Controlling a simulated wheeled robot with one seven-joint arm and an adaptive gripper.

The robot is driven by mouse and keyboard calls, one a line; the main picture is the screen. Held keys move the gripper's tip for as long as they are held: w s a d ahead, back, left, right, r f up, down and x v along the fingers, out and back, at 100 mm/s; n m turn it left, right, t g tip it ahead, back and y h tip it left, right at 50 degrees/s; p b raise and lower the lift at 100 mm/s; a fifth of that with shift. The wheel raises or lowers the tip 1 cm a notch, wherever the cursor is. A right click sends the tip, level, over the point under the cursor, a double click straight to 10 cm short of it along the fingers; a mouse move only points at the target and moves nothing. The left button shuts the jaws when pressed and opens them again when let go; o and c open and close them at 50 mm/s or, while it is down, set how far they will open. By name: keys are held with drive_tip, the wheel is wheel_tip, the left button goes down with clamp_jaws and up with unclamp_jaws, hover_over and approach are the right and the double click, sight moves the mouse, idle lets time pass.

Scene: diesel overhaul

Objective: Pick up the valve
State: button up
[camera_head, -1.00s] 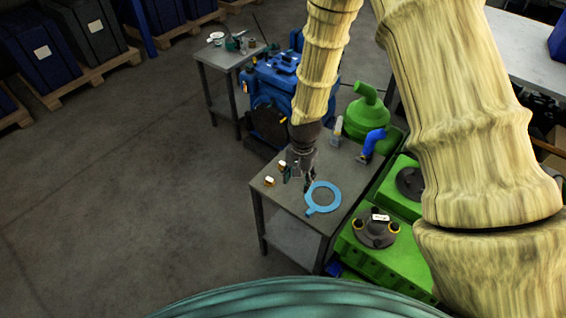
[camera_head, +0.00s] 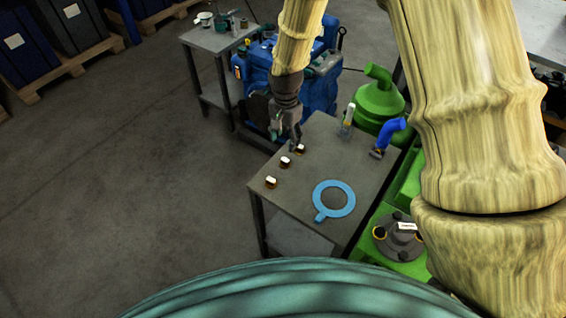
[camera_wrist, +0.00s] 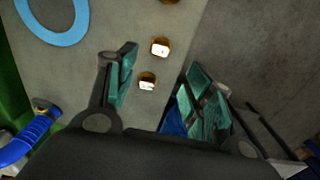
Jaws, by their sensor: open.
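Three small brass-coloured pieces with white tops stand in a row along the left edge of a grey table: a near one (camera_head: 271,182), a middle one (camera_head: 285,162) and a far one (camera_head: 300,149). No piece is plainly marked as the valve, so I cannot tell which it is. My gripper (camera_head: 286,136) is over the table's far left edge, close to the far piece. In the wrist view its jaws (camera_wrist: 163,76) are open and empty. One brass piece (camera_wrist: 147,82) shows between the fingers, and another (camera_wrist: 160,46) lies beyond it.
A blue ring with a tab (camera_head: 334,199) lies flat on the table (camera_head: 320,150). A blue elbow pipe (camera_head: 391,134) and a small clear bottle (camera_head: 347,120) stand at its far right. Green machinery (camera_head: 379,100) borders the right, a blue engine (camera_head: 318,88) the back. Open floor lies left.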

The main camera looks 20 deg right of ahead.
drive_tip(key=p, duration=0.1)
hover_over(285, 159)
drive_tip(key=shift+s+d+f, duration=0.1)
drive_tip(key=shift+f, duration=1.25)
drive_tip(key=shift+s+f, duration=0.1)
drive_tip(key=shift+f, duration=1.25)
drive_tip(key=shift+w+f+p, duration=0.1)
drive_tip(key=shift+f+p, duration=1.05)
drive_tip(key=shift+f, duration=1.6)
drive_tip(key=shift+c, duration=0.4)
drive_tip(key=c, duration=1.1)
